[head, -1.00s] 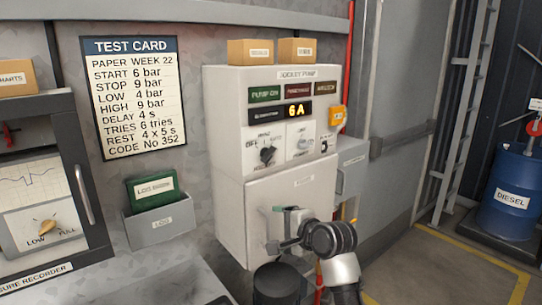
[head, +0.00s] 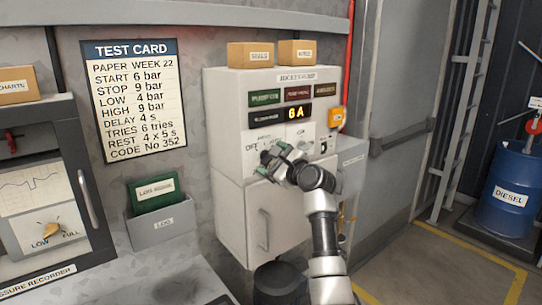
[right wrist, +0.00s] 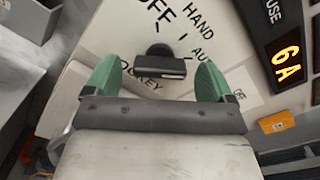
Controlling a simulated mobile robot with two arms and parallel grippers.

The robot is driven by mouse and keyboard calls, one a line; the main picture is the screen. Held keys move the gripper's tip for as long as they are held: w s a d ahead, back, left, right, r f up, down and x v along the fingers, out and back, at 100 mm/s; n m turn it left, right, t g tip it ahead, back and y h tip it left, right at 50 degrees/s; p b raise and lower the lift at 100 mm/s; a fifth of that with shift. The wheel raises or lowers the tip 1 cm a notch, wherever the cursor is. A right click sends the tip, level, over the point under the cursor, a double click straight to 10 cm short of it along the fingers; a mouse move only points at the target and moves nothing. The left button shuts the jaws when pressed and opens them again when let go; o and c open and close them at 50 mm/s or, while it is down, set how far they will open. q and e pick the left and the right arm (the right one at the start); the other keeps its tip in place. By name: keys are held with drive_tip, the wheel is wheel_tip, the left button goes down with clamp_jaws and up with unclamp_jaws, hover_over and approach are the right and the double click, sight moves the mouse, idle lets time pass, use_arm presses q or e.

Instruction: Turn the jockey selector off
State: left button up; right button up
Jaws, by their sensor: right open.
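The jockey selector (right wrist: 160,62) is a black knob on the white jockey pump panel (head: 222,110), with OFF, HAND and AUTO marks around it in the right wrist view. Its pointing position is not clear. My right gripper (right wrist: 158,82) is open, its green fingertips on either side of the knob; I cannot tell whether they touch it. In the head view my right gripper (head: 283,162) is in front of the panel and hides most of the knob. My left gripper is not in view.
The lit display (head: 295,113) reads 6A. An orange box (head: 337,119) is on the panel's right side, and two cartons (head: 250,55) stand on top. A door handle (head: 264,229) is below. A log holder (head: 163,230) and test card (head: 130,100) are at left.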

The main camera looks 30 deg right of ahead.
drive_tip(key=shift+w, duration=0.6)
drive_tip(key=c, duration=0.9)
